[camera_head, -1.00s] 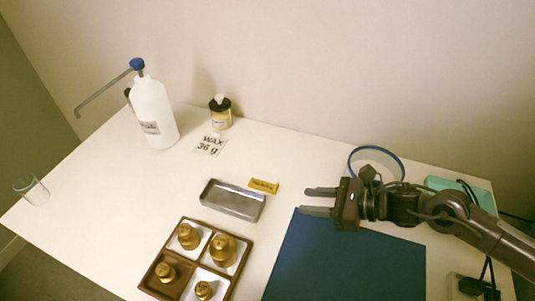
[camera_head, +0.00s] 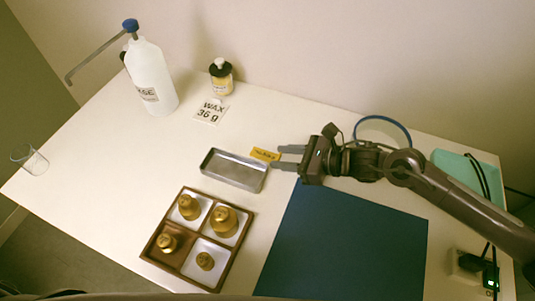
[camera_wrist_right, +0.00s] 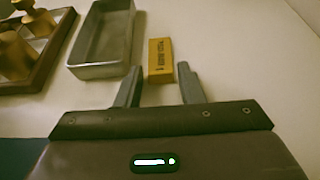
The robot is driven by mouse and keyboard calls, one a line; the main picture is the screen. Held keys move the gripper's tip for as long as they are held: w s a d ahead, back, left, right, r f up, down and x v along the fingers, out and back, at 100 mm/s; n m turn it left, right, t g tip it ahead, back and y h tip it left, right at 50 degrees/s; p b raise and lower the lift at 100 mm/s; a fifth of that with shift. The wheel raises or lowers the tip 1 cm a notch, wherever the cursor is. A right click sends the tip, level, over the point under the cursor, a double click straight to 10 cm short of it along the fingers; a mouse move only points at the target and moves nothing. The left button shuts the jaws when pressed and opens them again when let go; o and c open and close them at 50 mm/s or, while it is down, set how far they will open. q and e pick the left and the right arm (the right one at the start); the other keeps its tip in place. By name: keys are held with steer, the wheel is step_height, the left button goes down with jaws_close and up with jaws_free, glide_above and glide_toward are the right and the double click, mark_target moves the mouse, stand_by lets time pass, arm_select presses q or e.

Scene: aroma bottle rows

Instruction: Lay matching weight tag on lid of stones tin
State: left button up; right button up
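A small yellow tag (camera_head: 265,154) with dark print too small to read lies on the table beside a shallow grey metal tin (camera_head: 236,170). In the right wrist view the tag (camera_wrist_right: 160,61) lies just ahead of the gap between my fingertips, with the tin (camera_wrist_right: 104,40) to its left. My right gripper (camera_head: 281,157) is open and empty, its fingers pointing left towards the tag; both fingers also show in the wrist view (camera_wrist_right: 158,82). The tin looks open and empty; I see no lid on it. My left gripper is not in view.
A wooden divided tray (camera_head: 150,250) holds several brass weights. A white pump bottle (camera_head: 151,80) and a glass (camera_head: 30,160) stand left. A blue mat (camera_head: 345,245) lies under my right arm.

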steer(key=shift+c, duration=0.2)
steer(key=c, duration=0.7)
steer(key=shift+r, duration=0.15)
